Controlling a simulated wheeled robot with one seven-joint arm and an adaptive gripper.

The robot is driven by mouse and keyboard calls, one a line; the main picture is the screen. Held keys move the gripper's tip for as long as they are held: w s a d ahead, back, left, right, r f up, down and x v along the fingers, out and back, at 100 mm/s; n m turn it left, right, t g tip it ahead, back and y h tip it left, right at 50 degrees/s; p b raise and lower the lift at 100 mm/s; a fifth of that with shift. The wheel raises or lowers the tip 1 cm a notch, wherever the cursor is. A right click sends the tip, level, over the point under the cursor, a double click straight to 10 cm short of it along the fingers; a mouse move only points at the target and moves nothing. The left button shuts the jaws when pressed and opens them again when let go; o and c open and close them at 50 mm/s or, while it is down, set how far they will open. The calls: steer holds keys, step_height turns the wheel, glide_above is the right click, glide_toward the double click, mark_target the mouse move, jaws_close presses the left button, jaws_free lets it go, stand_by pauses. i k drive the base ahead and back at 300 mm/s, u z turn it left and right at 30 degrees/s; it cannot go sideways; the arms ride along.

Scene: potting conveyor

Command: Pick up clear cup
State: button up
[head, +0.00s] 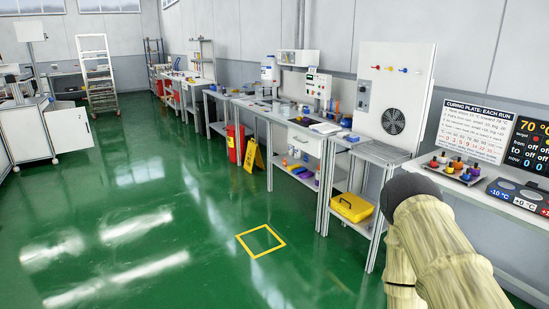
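I cannot make out a clear cup in the head view; small items on the far benches are too small to tell apart. Part of my arm, in a beige cover with a dark grey end, fills the lower right. My gripper is not in view. Several small blue and pale items stand on the middle workbench (262,103) along the right wall, some distance off.
The near right bench holds a tray of coloured knobs (455,169) and a temperature panel (516,196). A yellow case (352,207) sits on a lower shelf. A yellow wet-floor sign (254,158) and red bin (235,143) stand ahead. The green floor left is clear, with a yellow square (260,241).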

mark_target(286, 110)
steer(key=u, duration=0.55)
steer(key=i, duration=1.75)
steer(key=u, duration=0.6)
steer(key=i, duration=1.65)
steer(key=z, duration=0.45)
steer(key=i, duration=1.7)
steer(key=z, duration=0.6)
